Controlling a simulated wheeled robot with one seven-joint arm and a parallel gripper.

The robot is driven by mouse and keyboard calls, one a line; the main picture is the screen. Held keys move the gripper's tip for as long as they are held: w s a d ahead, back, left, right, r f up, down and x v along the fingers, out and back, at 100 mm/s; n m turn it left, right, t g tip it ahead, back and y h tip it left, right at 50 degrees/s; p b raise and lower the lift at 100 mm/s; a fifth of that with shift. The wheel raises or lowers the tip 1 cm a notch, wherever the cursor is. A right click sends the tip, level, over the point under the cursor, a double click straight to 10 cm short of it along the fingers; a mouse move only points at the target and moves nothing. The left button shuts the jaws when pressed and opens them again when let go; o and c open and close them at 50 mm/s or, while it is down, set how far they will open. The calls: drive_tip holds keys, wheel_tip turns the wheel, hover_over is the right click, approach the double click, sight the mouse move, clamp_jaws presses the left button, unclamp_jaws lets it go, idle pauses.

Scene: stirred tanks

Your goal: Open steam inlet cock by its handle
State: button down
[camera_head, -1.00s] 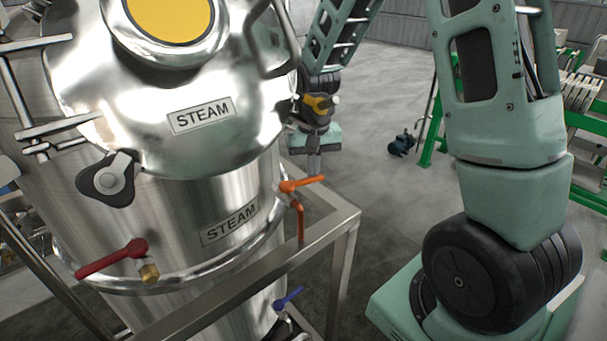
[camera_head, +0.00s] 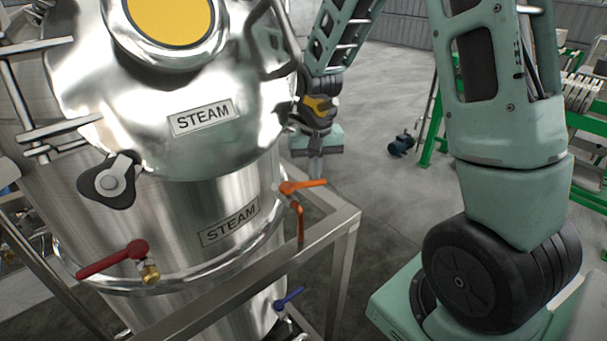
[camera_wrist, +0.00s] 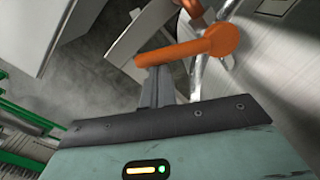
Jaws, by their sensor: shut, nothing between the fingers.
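A cock with an orange lever handle (camera_head: 305,186) sits on the right side of the steel tank (camera_head: 185,205), by the lower STEAM plate (camera_head: 230,222). The lever points right, away from the tank wall. My gripper (camera_head: 316,174) is just behind the lever's outer half, its fingers shut with nothing between them. In the wrist view the orange handle (camera_wrist: 185,49) crosses just beyond the fingers (camera_wrist: 157,72) and hides their tips. The fingers are close to the lever's free end; I cannot tell whether they touch it.
A red lever (camera_head: 112,259) is at the tank's front and a blue lever (camera_head: 289,298) lower right. A steel frame rail (camera_head: 260,262) runs round the tank below the orange handle. An orange pipe (camera_head: 300,224) hangs under it.

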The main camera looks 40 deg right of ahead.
drive_tip(key=shift+r, duration=0.1)
wheel_tip(320, 180, up, 7)
drive_tip(key=p, duration=0.6)
idle(0.6)
idle(0.4)
